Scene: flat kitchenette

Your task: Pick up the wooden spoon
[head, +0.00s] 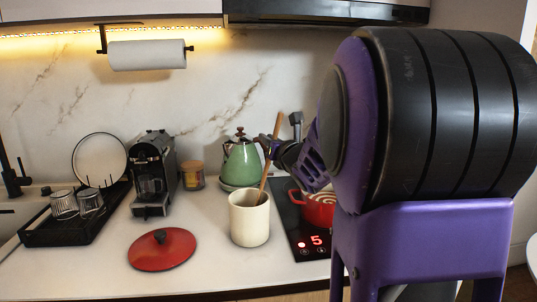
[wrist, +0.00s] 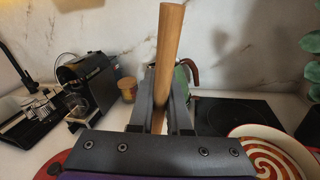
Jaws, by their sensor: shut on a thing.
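The wooden spoon (head: 265,178) stands tilted, its upper end leaning right, with its lower part inside a cream crock (head: 249,224) on the counter. My gripper (head: 270,147) is shut on the spoon's handle above the crock's rim. In the wrist view the wooden handle (wrist: 169,45) rises between the two fingers of my gripper (wrist: 160,108). The spoon's head is hidden, and the crock is not visible in the wrist view.
A black hob (head: 295,232) with a red pot (head: 319,212) is right of the crock. A red lid (head: 161,250) lies to its left. A green kettle (head: 241,163) stands behind. A coffee machine (head: 153,172) and dish rack (head: 70,230) are further left.

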